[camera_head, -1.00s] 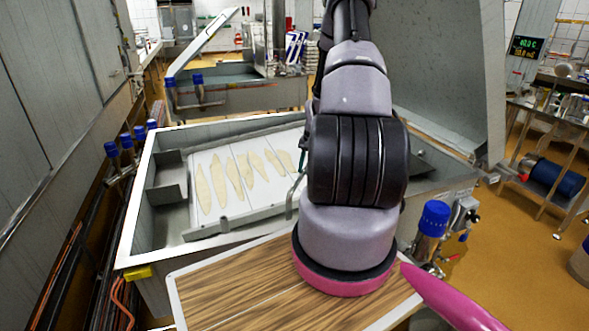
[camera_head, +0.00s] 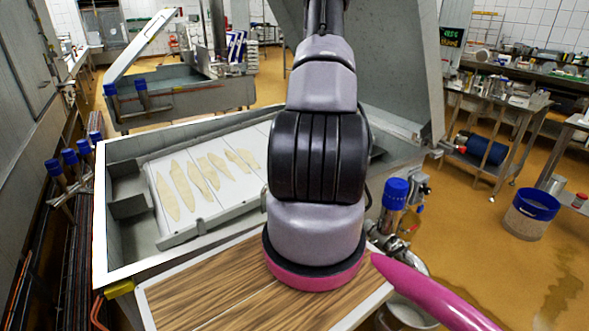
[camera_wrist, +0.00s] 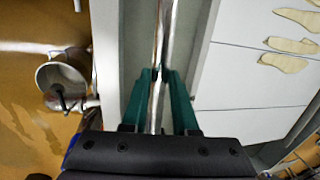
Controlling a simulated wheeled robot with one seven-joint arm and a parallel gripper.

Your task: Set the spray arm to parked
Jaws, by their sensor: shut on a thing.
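In the wrist view, my gripper (camera_wrist: 160,74) has dark green fingers, one on each side of a thin shiny metal pipe. The fingers are shut on this pipe, which looks like the spray arm (camera_wrist: 166,32). It runs up and down the picture beside the grey rim of a vat. In the head view, my arm covers the gripper and the pipe, so the pipe's far end and any parked position do not show.
The steel vat (camera_head: 100,215) holds a white board (camera_head: 230,190) with pale flat pieces. A wooden board (camera_head: 215,290) lies at the front. A blue-capped valve (camera_head: 395,195) stands right of my arm. A blue-rimmed bucket (camera_head: 530,215) stands on the open floor at right.

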